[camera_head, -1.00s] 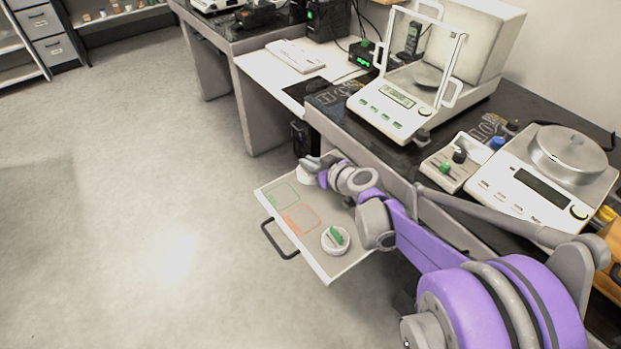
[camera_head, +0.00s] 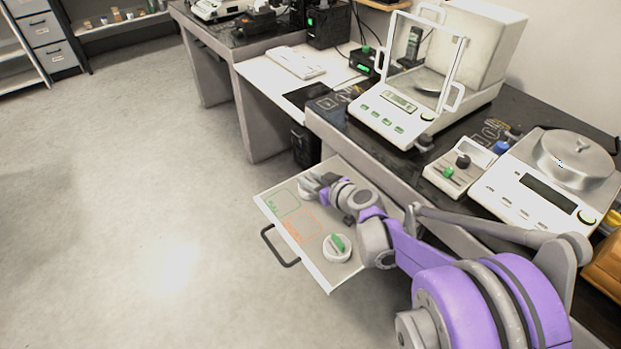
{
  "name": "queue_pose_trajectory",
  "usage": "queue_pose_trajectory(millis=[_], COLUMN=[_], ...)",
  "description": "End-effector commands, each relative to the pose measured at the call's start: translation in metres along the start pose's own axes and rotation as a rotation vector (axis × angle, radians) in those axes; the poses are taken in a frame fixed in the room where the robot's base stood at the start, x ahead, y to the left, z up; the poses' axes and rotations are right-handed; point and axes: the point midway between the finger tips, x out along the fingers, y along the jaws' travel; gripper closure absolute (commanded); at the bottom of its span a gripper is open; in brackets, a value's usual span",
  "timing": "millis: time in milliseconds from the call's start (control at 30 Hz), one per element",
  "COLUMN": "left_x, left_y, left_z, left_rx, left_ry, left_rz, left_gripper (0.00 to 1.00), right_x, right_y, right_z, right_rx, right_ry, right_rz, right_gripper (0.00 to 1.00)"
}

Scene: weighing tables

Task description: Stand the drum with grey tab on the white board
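The pale pull-out board (camera_head: 318,268), with green and orange outlines drawn on it, extends from under the dark table. A white drum with a green tab (camera_head: 337,247) stands upright near its front right corner. My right gripper (camera_head: 306,184) is low over the back of the board, beside the green outline. Its fingers are small and seen from behind, so I cannot tell whether they are open or shut. My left gripper is not in view.
On the dark table stand a glass-sided balance (camera_head: 392,118), a small control box (camera_head: 460,168) and a round-pan scale (camera_head: 525,195). A black handle (camera_head: 278,246) sticks out from the board's front. The floor at left is clear.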

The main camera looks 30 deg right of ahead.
Motion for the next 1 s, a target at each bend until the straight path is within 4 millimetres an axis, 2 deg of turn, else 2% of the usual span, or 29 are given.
queue_pose_trajectory(millis=[267,367,700,833,1000], left_x=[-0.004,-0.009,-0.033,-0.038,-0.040], left_y=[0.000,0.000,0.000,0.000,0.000], left_z=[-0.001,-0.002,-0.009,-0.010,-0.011], left_rx=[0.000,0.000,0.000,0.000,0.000], left_ry=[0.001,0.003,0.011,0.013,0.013], left_rz=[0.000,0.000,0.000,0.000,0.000], left_gripper=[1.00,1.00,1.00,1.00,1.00], right_x=[-0.007,-0.023,-0.095,-0.112,-0.121], right_y=[0.000,0.001,0.001,0.001,0.000], right_z=[-0.004,-0.005,-0.005,-0.004,-0.003], right_rx=[0.000,0.000,0.000,0.001,0.001], right_ry=[0.000,0.001,0.001,0.001,0.000], right_rz=[0.001,0.002,0.003,0.002,0.001], right_gripper=[0.61,0.61,0.61,0.61,0.61])
